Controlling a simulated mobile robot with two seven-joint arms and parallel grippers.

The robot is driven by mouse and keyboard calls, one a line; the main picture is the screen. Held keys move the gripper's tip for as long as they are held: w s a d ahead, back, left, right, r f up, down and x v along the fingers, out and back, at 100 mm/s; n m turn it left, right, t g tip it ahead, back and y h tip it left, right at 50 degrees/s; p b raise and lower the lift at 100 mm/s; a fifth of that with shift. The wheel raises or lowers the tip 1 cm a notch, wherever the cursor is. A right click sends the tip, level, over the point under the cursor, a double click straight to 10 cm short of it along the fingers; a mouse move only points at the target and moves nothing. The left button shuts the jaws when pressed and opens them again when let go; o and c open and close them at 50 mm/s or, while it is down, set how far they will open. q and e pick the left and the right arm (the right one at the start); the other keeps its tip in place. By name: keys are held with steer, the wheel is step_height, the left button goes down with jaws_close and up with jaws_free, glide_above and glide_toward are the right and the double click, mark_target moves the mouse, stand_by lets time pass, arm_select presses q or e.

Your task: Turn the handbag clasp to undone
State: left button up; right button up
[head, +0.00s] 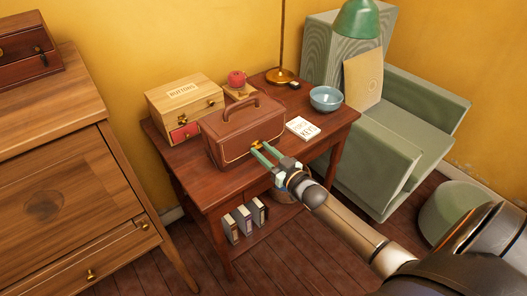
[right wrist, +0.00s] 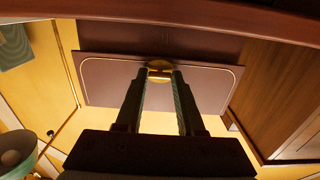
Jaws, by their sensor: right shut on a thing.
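A brown handbag (head: 242,129) with a raised handle stands upright on the small wooden table (head: 329,128). Its gold clasp (head: 256,147) is at the front face, near the lower right. My right gripper (head: 261,152) reaches in from the lower right with its fingertips at the clasp. In the right wrist view the two fingers lie on either side of the gold clasp (right wrist: 160,71) and are shut on it, against the bag's front panel (right wrist: 105,85). The fingertips partly hide the clasp, and I cannot tell how far it is turned. My left gripper does not show.
A wooden buttons box (head: 183,95), a red apple-like object (head: 237,78), a white card (head: 302,128), a blue bowl (head: 326,98) and a lamp (head: 357,20) surround the bag. A green armchair (head: 402,135) stands right, a wooden chest (head: 60,150) left.

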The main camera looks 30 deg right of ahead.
jaws_close()
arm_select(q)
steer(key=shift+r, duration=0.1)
arm_select(e)
steer(key=shift+n, duration=0.4)
steer(key=n, duration=0.3)
steer(key=shift+n+p, duration=0.3)
steer(key=shift+p, duration=0.1)
steer(key=n, duration=0.4)
steer(key=shift+n, duration=0.3)
steer(key=n, duration=0.2)
steer(key=shift+n, duration=0.4)
steer(key=n+b, duration=0.1)
steer(key=n, duration=0.2)
steer(key=shift+n+b, duration=0.35)
steer(key=shift+n, duration=1.15)
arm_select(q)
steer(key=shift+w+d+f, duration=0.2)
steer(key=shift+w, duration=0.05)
arm_select(e)
steer(key=shift+n, duration=0.3)
